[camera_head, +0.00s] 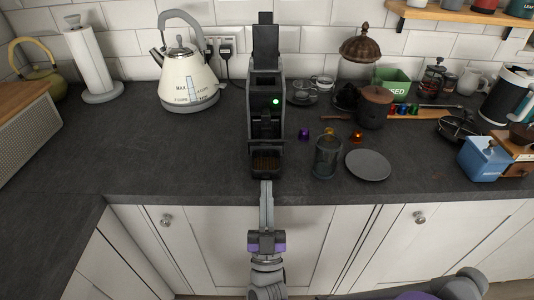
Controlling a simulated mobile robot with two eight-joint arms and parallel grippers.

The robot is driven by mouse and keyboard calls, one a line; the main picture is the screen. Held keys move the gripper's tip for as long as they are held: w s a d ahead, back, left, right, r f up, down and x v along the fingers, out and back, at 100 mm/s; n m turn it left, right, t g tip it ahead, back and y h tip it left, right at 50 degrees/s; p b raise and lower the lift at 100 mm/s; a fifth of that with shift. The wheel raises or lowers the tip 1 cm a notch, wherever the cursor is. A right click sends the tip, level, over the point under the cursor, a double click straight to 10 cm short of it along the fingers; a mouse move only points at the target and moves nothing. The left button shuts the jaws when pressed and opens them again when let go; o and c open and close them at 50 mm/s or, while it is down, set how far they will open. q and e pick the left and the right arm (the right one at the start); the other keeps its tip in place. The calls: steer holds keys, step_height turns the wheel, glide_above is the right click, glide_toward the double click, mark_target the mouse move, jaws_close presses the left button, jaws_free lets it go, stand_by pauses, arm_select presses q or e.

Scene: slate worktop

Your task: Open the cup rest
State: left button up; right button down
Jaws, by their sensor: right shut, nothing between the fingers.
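The coffee machine (281,90) is dark and narrow and stands upright on the worktop, with a small green light on its front. The cup rest (266,164) is at the low front of the machine, a small dark frame with a brownish inside. I cannot tell its exact angle. My right gripper (266,184) comes up from the bottom middle, with its thin grey fingers together and empty. Its tips are just in front of the cup rest's lower edge, and I cannot tell whether they touch it. My left gripper is not in view.
A glass jar (327,156), a grey plate (368,165) and purple (303,134) and orange (356,136) capsules lie to the right. A cream kettle (188,82) stands to the left. The worktop (170,160) left of the machine is clear. White cupboards (200,240) are below.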

mark_target(266, 142)
steer(key=x, duration=0.8)
steer(key=shift+w+p, duration=0.1)
steer(key=shift+p, duration=0.25)
steer(key=r+g+p, duration=0.1)
steer(key=p, duration=0.1)
steer(key=r+g+p, duration=0.1)
steer(key=g+p, duration=0.1)
steer(key=shift+w+p, duration=0.35)
steer(key=shift+w, duration=0.05)
steer(key=shift+w+r+g+p, duration=0.3)
steer(key=shift+w+r+p, duration=0.1)
steer(key=shift+p, duration=0.3)
steer(key=shift+w+r+g+p, duration=0.35)
steer(key=shift+g+p, duration=0.35)
steer(key=shift+p, duration=0.45)
steer(key=shift+w+r+g+p, duration=0.1)
steer(key=shift+w+g+p, duration=0.15)
steer(key=shift+g+p, duration=0.45)
steer(key=shift+w+r+g+p, duration=0.1)
steer(key=shift+w+g+p, duration=0.1)
steer(key=shift+g+p, duration=0.45)
steer(key=shift+f, duration=0.1)
steer(key=shift+d+f, duration=0.1)
